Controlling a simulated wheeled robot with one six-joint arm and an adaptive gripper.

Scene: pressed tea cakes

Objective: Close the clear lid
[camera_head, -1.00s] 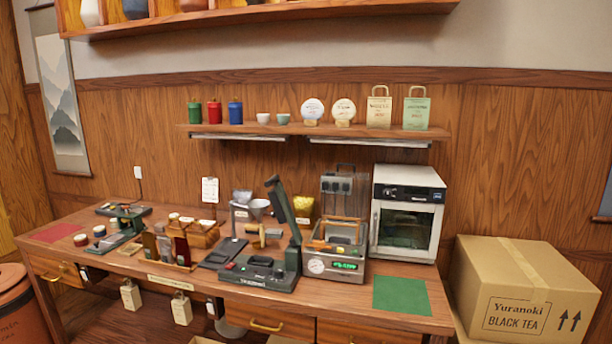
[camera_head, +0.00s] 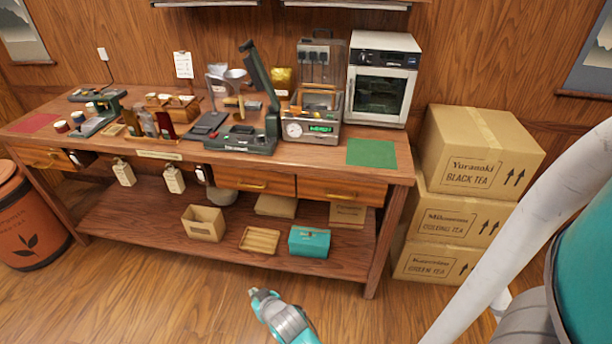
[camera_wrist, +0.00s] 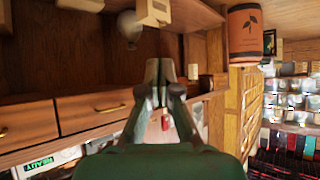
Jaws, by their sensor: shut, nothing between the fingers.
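A metal machine (camera_head: 305,131) with a round dial and a green lit display stands on the workbench, left of the white oven, in the head view. A see-through grey panel (camera_head: 309,50), which looks like its clear lid, stands upright at its back. In the wrist view only the machine's green display (camera_wrist: 40,165) shows clearly, at the lower left; the lid cannot be made out there. My gripper (camera_head: 262,294) is low in front of the bench, well apart from the machine. In the wrist view its fingers (camera_wrist: 160,68) are together and empty.
A dark press (camera_head: 243,140) with a raised arm stands just left of the machine. The white oven (camera_head: 382,85) and a green mat (camera_head: 371,153) are to its right. Stacked cartons (camera_head: 482,158) stand beyond the bench's right end. The floor before the bench is clear.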

